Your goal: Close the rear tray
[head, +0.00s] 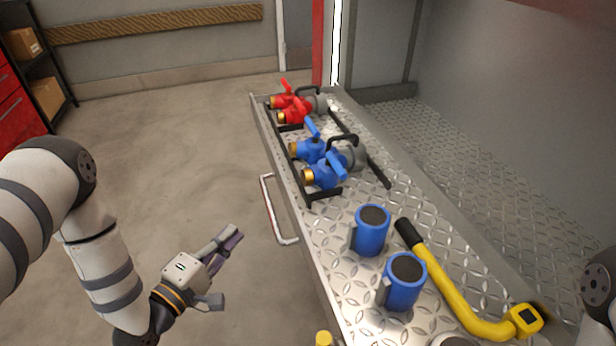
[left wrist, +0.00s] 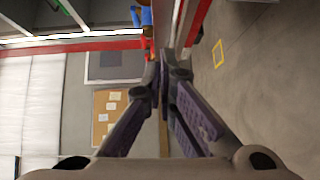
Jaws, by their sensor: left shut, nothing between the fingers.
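The rear tray (head: 328,262) is a long diamond-plate metal tray. It stands pulled out, running from the far middle to the near right in the head view. A bar handle (head: 279,210), red and pale, is on its left side. My left gripper (head: 236,237) is left of the tray, over the floor, apart from the handle, with its fingers pointing toward the tray. In the left wrist view its purple-padded fingers (left wrist: 165,62) meet at the tips with nothing between them. My right gripper is out of view.
On the tray are red valve fittings (head: 298,103), blue valve fittings (head: 322,165), two blue cylinders (head: 371,230) and a yellow bent tool (head: 455,290). A shelf with boxes (head: 46,97) stands at far left. The floor (head: 190,165) left of the tray is clear.

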